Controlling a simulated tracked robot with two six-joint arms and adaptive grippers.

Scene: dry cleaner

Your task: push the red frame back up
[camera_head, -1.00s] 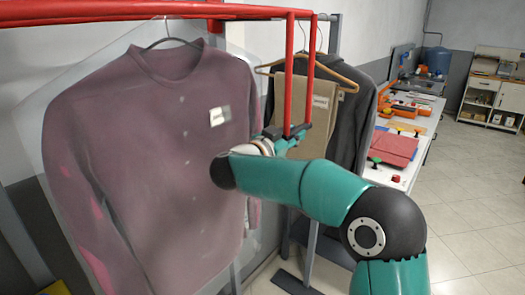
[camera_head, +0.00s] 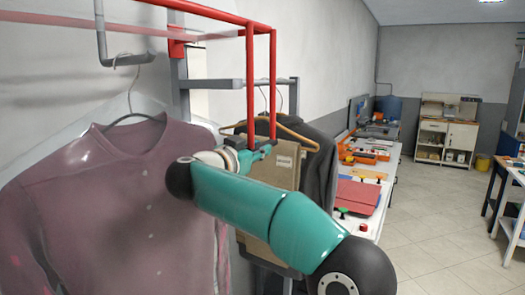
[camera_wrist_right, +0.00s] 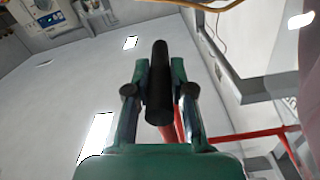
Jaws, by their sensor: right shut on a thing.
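The red frame (camera_head: 249,75) shows at the upper middle of the head view. Its long rails run off to the upper left, and two thin uprights hang down at its near end. My right gripper (camera_head: 258,153) is at the bottom of these uprights, shut on the frame's low bar. In the right wrist view, the fingers (camera_wrist_right: 159,85) close from both sides on a black round grip (camera_wrist_right: 159,80), with red bars (camera_wrist_right: 171,130) behind it. The far end of the frame lies outside the head view. My left gripper is not in view.
A mauve shirt (camera_head: 110,200) in clear film hangs at the left, close to my right arm. Khaki trousers (camera_head: 283,165) and a dark jacket (camera_head: 318,160) hang behind the gripper. A white worktable (camera_head: 372,222) stands to the right, with open tiled floor (camera_head: 440,205) beyond.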

